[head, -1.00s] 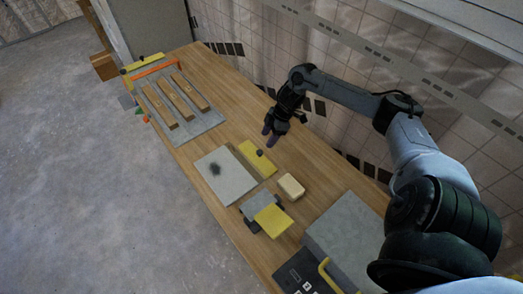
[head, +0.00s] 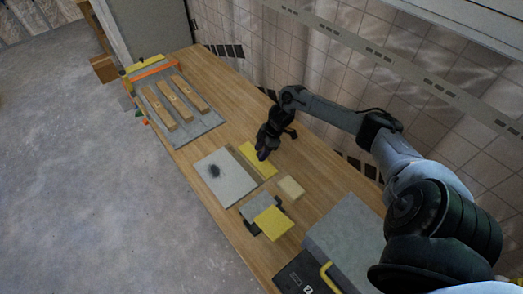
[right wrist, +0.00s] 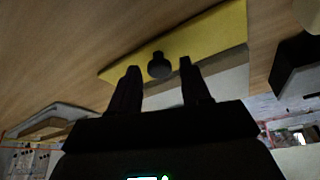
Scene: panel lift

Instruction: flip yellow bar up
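A flat yellow bar (head: 267,169) with a black knob lies along the far edge of a pale grey panel (head: 225,180) on the wooden bench. In the right wrist view the yellow bar (right wrist: 212,38) crosses the top, and its black knob (right wrist: 159,66) shows just beyond and between my fingertips. My right gripper (head: 262,154) is over the bar and hides the knob in the head view. In the right wrist view its fingers (right wrist: 158,76) are apart with nothing held. Whether they touch the knob cannot be told. My left gripper is not in view.
A cream block (head: 290,188) and a hinged piece with a yellow plate (head: 273,222) lie nearer. A large grey box (head: 347,232) stands at lower right. A grey board (head: 196,127) with wooden bars (head: 187,94) is at the far end. Bare bench lies between.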

